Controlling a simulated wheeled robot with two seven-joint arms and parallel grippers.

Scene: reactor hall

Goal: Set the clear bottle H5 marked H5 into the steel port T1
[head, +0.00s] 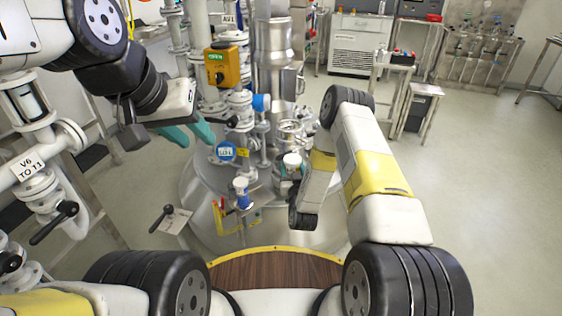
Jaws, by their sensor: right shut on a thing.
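My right arm reaches over the vessel and bends down. My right gripper (290,174) is mostly hidden behind its own wrist, and is shut on a small clear bottle with a white cap (292,160). Its mark is not readable, and its lower part is hidden. The bottle is among the steel fittings on the vessel top. A round steel fitting (291,130) stands just behind it. No T1 label is readable on a port, and I cannot tell whether the bottle is in one. My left gripper (188,135) has teal fingers spread apart and empty, left of the pipework.
The steel vessel top (200,195) is crowded with pipes, valves and a blue-capped white piece (241,190). A yellow box (222,66) hangs above. A valve marked V6 TO T1 (32,165) is at left. The floor at right is clear.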

